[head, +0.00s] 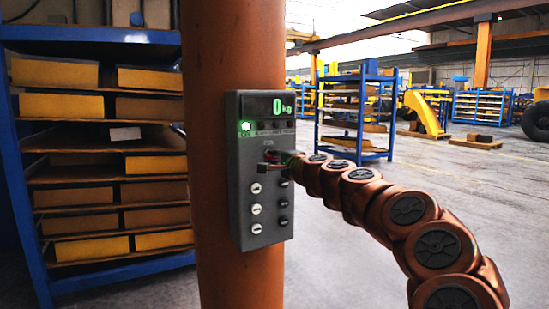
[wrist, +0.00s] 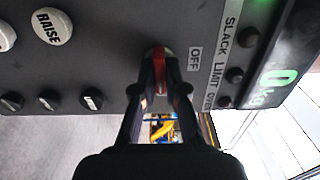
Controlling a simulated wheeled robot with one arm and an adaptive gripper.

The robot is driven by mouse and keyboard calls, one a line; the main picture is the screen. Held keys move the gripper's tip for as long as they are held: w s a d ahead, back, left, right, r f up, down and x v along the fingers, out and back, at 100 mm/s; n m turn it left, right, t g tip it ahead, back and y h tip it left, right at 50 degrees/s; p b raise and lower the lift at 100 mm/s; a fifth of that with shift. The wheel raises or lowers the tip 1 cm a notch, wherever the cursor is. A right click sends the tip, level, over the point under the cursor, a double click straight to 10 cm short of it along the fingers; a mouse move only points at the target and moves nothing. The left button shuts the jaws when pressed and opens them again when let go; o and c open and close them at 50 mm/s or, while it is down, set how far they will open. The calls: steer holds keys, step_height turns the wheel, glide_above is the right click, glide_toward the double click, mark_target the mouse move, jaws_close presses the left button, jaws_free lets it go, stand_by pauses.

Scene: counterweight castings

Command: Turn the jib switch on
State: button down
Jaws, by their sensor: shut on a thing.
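A grey control box (head: 261,215) is mounted on an orange-brown post (head: 214,180). Its display (head: 277,107) reads 0 kg, and a green lamp (head: 246,126) is lit. In the wrist view, the jib switch (wrist: 160,56) shows as a red lever between my fingers, with an OFF label (wrist: 195,59) to its right. My gripper (wrist: 162,88) is shut on the lever. In the head view my gripper (head: 279,158) is at the middle of the box, and the switch is mostly hidden there. The lever's exact position is hard to tell.
Round white buttons (head: 256,208), one marked RAISE in the wrist view (wrist: 52,26), and dark knobs (wrist: 48,100) sit close to the switch. A blue rack with yellow bins (head: 60,105) stands left of the post. The floor (head: 460,200) to the right is open.

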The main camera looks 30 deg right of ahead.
steer(key=c, duration=1.2)
jaws_free()
steer(key=shift+s, duration=0.1)
steer(key=s, duration=0.8)
steer(key=s+a, duration=0.1)
steer(key=s, duration=0.2)
steer(key=shift+s, duration=0.4)
